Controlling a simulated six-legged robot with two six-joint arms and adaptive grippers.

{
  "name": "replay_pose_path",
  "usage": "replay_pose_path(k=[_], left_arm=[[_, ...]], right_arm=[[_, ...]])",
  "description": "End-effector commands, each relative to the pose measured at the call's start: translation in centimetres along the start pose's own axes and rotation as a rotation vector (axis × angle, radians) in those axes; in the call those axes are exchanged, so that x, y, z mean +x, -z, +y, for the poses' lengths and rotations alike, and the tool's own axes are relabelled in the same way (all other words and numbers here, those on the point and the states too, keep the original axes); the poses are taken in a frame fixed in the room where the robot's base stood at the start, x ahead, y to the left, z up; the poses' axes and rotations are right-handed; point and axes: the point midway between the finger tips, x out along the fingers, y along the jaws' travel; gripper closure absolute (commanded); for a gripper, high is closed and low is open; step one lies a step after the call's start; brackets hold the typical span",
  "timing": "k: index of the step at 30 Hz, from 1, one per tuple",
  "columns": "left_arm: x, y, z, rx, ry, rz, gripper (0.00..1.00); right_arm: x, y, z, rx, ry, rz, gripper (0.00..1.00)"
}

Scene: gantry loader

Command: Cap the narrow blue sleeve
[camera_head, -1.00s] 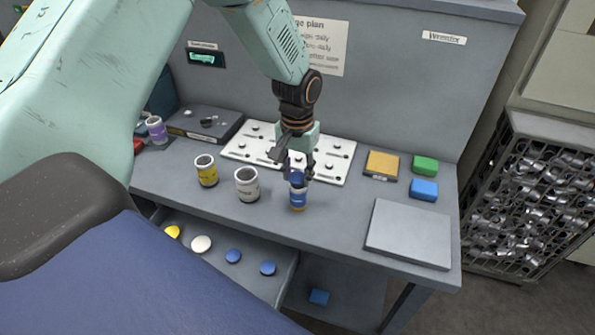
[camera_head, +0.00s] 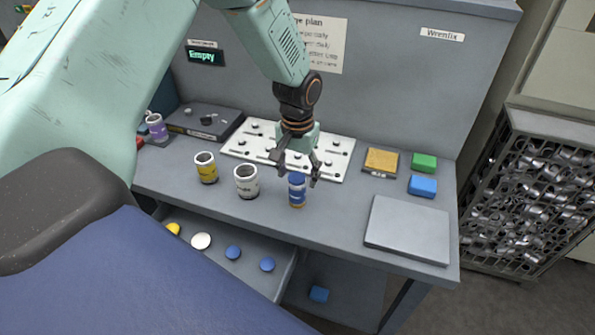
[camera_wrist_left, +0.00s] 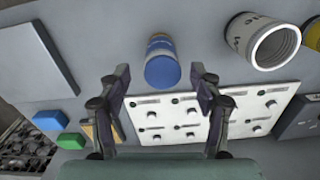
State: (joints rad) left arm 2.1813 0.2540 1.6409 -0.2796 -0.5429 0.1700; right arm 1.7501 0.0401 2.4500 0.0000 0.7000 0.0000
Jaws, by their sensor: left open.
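The narrow blue sleeve (camera_head: 297,195) stands upright near the bench's front edge. A blue cap (camera_head: 297,178) sits on its top; in the left wrist view the cap (camera_wrist_left: 162,71) shows as a flat blue disc covering the mouth. I cannot tell how tightly it is seated. My left gripper (camera_head: 297,172) is open, its fingers spread just behind and above the capped sleeve. In the left wrist view the fingertips (camera_wrist_left: 160,76) are apart, one on each side of the cap, with gaps. My right gripper is not in view.
An open white sleeve (camera_head: 247,184) and an open yellow one (camera_head: 206,170) stand to the left. A white pegged plate (camera_head: 338,165) lies behind. An open drawer (camera_head: 250,283) holds yellow, white and blue caps. A grey slab (camera_head: 408,230) lies at right.

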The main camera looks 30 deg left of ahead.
Motion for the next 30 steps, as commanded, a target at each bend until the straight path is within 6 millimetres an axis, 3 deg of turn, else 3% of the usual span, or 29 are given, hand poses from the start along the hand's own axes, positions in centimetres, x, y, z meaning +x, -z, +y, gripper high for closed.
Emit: replay_pose_path(k=[8,21,30], left_arm=[[-0.9,0.1,0.0,0.000,-0.001,0.003,0.36],[-9.3,0.1,0.1,0.000,0.000,0.005,0.36],[-12.0,0.0,0.1,0.000,0.000,0.001,0.36]], right_arm=[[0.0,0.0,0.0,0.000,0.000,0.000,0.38],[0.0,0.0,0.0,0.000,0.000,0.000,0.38],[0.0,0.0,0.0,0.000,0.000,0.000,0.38]])
